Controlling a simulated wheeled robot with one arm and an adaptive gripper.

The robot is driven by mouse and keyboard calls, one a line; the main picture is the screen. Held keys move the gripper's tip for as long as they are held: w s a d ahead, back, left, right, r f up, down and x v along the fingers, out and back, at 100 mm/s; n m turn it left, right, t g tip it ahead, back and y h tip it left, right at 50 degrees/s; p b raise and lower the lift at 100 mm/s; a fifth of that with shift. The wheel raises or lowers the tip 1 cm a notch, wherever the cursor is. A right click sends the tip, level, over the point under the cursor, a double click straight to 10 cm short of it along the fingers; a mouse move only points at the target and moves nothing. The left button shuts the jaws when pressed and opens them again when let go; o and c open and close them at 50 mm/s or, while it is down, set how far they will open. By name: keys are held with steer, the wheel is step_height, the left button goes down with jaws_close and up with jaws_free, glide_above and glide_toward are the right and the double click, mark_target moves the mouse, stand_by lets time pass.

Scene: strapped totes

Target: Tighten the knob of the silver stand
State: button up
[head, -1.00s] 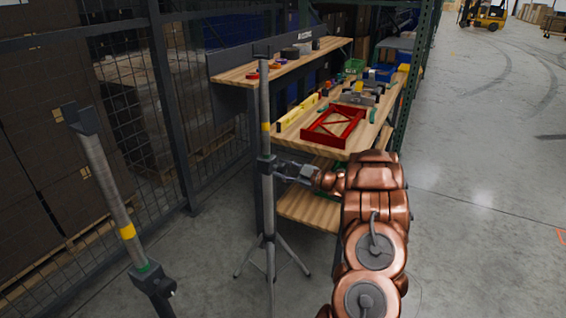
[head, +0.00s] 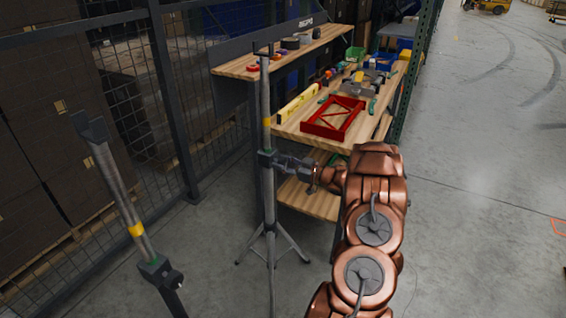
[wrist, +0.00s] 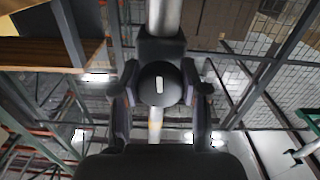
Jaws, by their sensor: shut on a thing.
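The silver stand (head: 269,205) stands upright on tripod legs left of the workbench, with a yellow band and a dark collar (head: 265,158) partway up its pole. My gripper (head: 284,162) reaches the collar from the right. In the wrist view, the round black knob (wrist: 158,73) with a white mark sits between the two fingers of my gripper (wrist: 159,86). The fingers are shut on the knob, one on each side. The white mark stands nearly upright in that view. In the head view, the knob is hidden by the gripper.
A second grey pole (head: 117,190) with a yellow band and dark clamp leans in the left foreground. A wooden workbench (head: 290,129) with a red frame (head: 334,134) and tools stands behind my arm. Mesh fencing is at left. Open floor lies at right.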

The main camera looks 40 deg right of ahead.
steer(key=o, duration=1.2)
steer(key=shift+c, duration=0.2)
steer(key=shift+s, duration=0.1)
steer(key=v, duration=1.1)
steer(key=shift+s+d, duration=0.15)
steer(key=shift+s, duration=0.25)
